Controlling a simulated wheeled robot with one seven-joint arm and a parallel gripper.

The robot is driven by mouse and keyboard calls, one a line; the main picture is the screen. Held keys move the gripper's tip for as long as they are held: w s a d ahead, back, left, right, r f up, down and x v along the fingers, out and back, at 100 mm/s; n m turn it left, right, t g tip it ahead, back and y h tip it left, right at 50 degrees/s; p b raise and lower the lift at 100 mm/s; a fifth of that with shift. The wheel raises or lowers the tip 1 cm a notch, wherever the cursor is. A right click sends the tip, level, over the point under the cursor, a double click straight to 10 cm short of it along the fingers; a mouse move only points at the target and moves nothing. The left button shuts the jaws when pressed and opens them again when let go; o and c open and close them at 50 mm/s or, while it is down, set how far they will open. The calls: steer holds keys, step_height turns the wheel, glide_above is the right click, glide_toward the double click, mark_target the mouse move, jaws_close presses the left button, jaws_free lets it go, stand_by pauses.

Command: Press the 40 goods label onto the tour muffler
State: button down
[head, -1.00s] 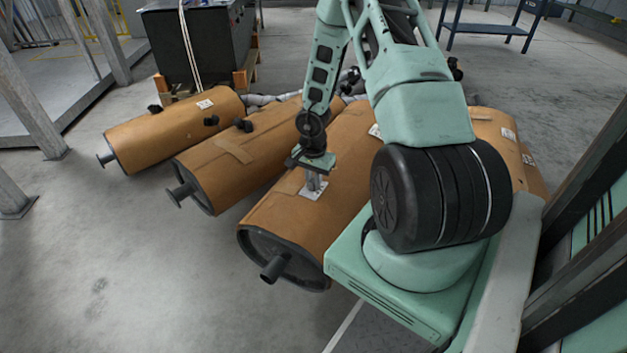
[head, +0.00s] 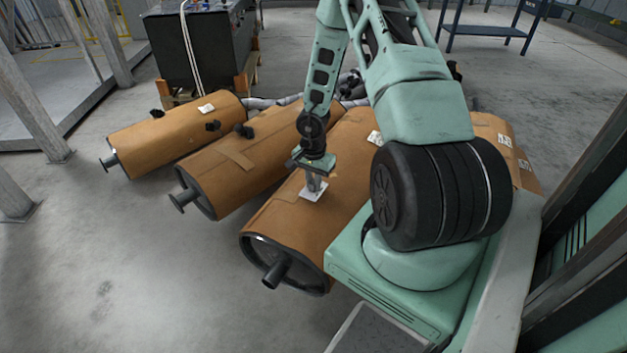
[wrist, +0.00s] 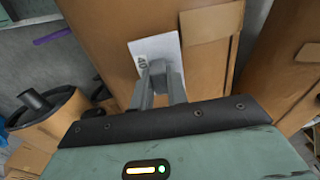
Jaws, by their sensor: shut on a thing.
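My gripper (head: 314,184) is shut on a white label (wrist: 158,52), holding it by its near part between the two grey fingers. The print "40" shows near the label's left edge in the wrist view. The label also shows in the head view (head: 315,195), at the upper side of the third brown muffler from the left (head: 283,216), near its open-pipe end. That muffler fills the middle of the wrist view (wrist: 115,30). I cannot tell whether the label touches its surface. No name is readable, so I cannot tell which muffler is the tour one.
Two more mufflers lie to the left (head: 160,140) (head: 215,190), and another partly hidden behind my arm at right (head: 492,128). A black cabinet (head: 200,50) stands behind on a wooden pallet. Grey posts stand at left. The floor at front left is clear.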

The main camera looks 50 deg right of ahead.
steer(key=shift+r+p, duration=2.05)
steer(key=shift+p, duration=0.5)
